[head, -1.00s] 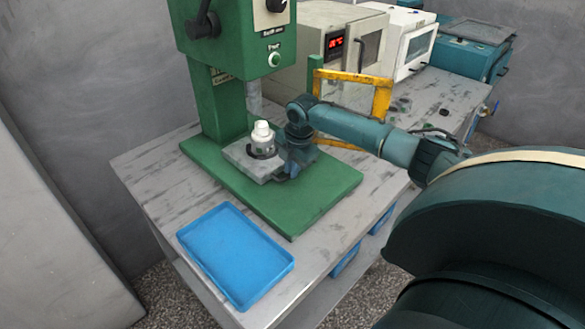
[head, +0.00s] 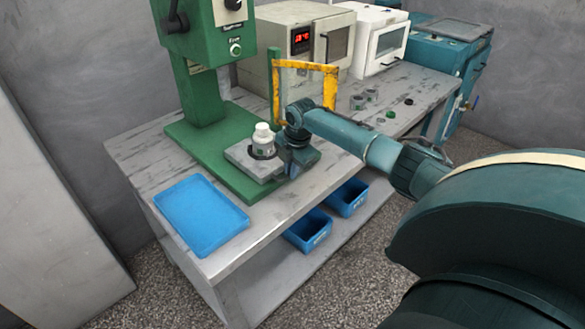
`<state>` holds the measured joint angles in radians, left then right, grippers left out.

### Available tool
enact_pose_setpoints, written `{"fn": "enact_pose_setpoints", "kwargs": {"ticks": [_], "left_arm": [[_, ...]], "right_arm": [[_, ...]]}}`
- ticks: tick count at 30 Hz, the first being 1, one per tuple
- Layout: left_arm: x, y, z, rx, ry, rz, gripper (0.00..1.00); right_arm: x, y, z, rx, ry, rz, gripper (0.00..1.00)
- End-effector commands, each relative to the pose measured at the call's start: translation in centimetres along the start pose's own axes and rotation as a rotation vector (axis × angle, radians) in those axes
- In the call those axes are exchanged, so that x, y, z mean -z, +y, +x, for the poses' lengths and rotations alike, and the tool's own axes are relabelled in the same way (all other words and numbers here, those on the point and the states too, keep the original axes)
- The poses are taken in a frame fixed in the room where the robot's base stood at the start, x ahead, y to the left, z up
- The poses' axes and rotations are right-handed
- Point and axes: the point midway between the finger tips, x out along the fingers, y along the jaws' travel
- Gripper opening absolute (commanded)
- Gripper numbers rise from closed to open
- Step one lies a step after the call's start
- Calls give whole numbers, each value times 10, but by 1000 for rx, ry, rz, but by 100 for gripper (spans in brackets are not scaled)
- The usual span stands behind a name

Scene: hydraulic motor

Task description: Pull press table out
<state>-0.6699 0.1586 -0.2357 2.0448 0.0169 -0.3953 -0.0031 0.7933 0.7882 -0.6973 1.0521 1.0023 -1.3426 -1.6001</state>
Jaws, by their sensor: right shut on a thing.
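The press table is a grey square plate (head: 239,155) at the right edge of the press's green base (head: 205,160) in the head view. A clear and white cylindrical part (head: 262,138) stands upright on it, in a dark ring. My right gripper (head: 294,166) is at the right side of the plate and is shut on it; its fingertips are partly hidden by the wrist. The green drill-style press (head: 205,45) stands behind and to the left of the plate, which is out from under its head. My left gripper is not in view.
A blue tray (head: 200,215) lies on the table at the front left. A yellow frame (head: 332,85) stands behind my wrist. Beige (head: 285,75) and white machines (head: 365,40) line the back. Blue bins (head: 308,232) sit on the lower shelf.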

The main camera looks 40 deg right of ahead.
Motion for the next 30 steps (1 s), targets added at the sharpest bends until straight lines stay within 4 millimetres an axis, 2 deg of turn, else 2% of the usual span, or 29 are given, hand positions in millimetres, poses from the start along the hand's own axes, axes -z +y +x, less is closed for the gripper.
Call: {"fn": "enact_pose_setpoints", "kwargs": {"ticks": [16,17,24,30], "left_arm": [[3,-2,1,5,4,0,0],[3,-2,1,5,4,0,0],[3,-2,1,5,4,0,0],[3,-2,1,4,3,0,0]], "right_arm": [[0,1,-1,-2,1,0,0],[0,1,-1,-2,1,0,11],[0,1,0,-2,0,0,31],[0,1,0,-1,0,0,33]]}}
